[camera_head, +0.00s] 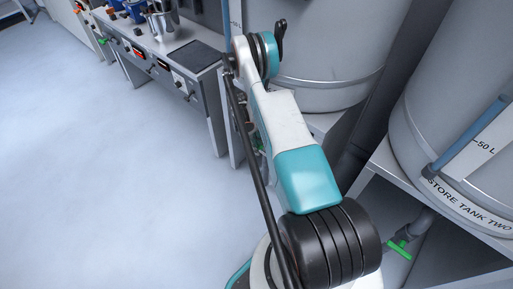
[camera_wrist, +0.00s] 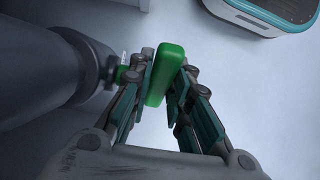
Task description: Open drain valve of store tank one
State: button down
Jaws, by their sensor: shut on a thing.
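A green valve handle (camera_wrist: 165,72) is between the two fingers of my gripper (camera_wrist: 163,92) in the wrist view. The fingers are shut on it from both sides. The handle's long side runs nearly upright in that picture. A dark grey drain pipe (camera_wrist: 50,70) ends just left of the gripper, with a small green piece at its tip. In the head view, a large grey tank (camera_head: 330,45) stands behind my arm, its name label not visible. My gripper and the held handle are hidden there behind my arm.
Store tank two (camera_head: 440,120) stands at the right, with its own green valve handle (camera_head: 400,248) below on a pipe. A bench with instruments (camera_head: 165,50) is at the upper left. The pale floor (camera_head: 110,190) at left is open.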

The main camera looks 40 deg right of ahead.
jog(key=shift+g, duration=0.6)
jog(key=c, duration=1.5)
grip_release()
jog(key=shift+w, duration=0.1)
jog(key=v, duration=1.2)
